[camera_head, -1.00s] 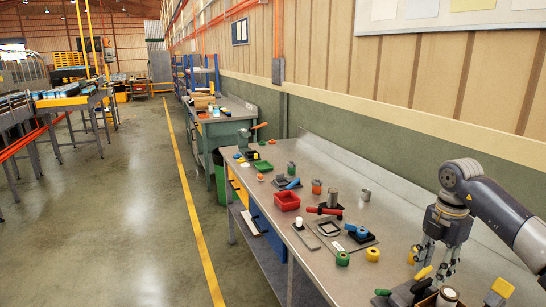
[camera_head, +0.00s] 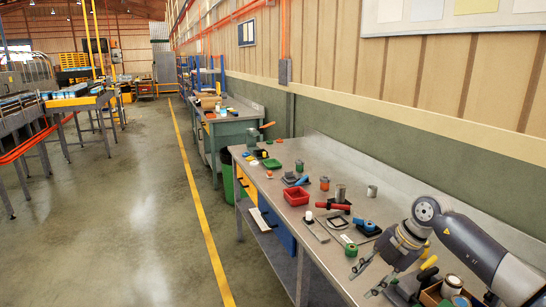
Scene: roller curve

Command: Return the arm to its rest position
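My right arm comes in from the right over the workbench (camera_head: 316,262). My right gripper (camera_head: 367,280) is tilted, pointing down and left, near the bench's front edge. Its two fingers are apart, with nothing visible between them. An open box (camera_head: 431,297) holding a white-topped roll lies below and right of the gripper. A green roll (camera_head: 351,250) lies just beyond the fingertips. My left gripper is not in view.
A red bin (camera_head: 297,196), a metal cylinder (camera_head: 340,193), a red-handled tool (camera_head: 333,206) and a blue tool (camera_head: 367,228) sit farther along the bench. The wall runs behind it. The floor aisle (camera_head: 150,215) at the left is clear.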

